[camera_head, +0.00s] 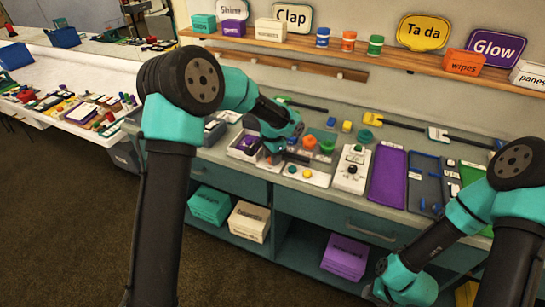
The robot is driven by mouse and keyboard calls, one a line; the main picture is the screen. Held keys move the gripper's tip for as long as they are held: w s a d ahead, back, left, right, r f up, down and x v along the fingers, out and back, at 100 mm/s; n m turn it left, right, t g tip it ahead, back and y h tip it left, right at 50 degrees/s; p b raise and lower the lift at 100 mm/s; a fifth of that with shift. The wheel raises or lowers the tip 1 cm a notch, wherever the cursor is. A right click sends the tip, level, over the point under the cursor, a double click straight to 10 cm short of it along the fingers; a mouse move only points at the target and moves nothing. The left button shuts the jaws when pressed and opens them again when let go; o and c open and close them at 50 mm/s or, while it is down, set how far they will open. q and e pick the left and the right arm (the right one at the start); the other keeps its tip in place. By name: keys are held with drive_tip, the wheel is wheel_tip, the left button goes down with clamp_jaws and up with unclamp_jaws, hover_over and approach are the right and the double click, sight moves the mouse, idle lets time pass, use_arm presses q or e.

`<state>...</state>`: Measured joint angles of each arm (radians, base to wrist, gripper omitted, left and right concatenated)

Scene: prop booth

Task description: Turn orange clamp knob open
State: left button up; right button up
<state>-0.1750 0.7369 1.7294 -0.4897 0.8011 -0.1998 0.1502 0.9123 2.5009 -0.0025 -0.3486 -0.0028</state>
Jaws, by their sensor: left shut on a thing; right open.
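My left gripper (288,155) is low over the counter among the small props, with its fingers pointing right. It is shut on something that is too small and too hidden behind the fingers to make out. I cannot tell which of these, if either, is the clamp knob. My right gripper (378,292) is open, hanging in front of the cabinet below the counter edge, far from the props.
A white panel with colored buttons (318,181) lies in front of the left gripper. A white control box (352,172) and a purple tray (388,178) stand to the right. A shelf (395,55) with signs and boxes runs above. Open cabinet shelves hold boxes below.

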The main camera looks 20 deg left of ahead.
use_arm(q)
drive_tip(key=n, duration=0.4)
drive_tip(key=shift+n, duration=0.3)
drive_tip(key=n, duration=0.3)
drive_tip(key=shift+n, duration=0.3)
drive_tip(key=n, duration=0.3)
drive_tip(key=shift+n, duration=2.3)
drive_tip(key=o, duration=0.9)
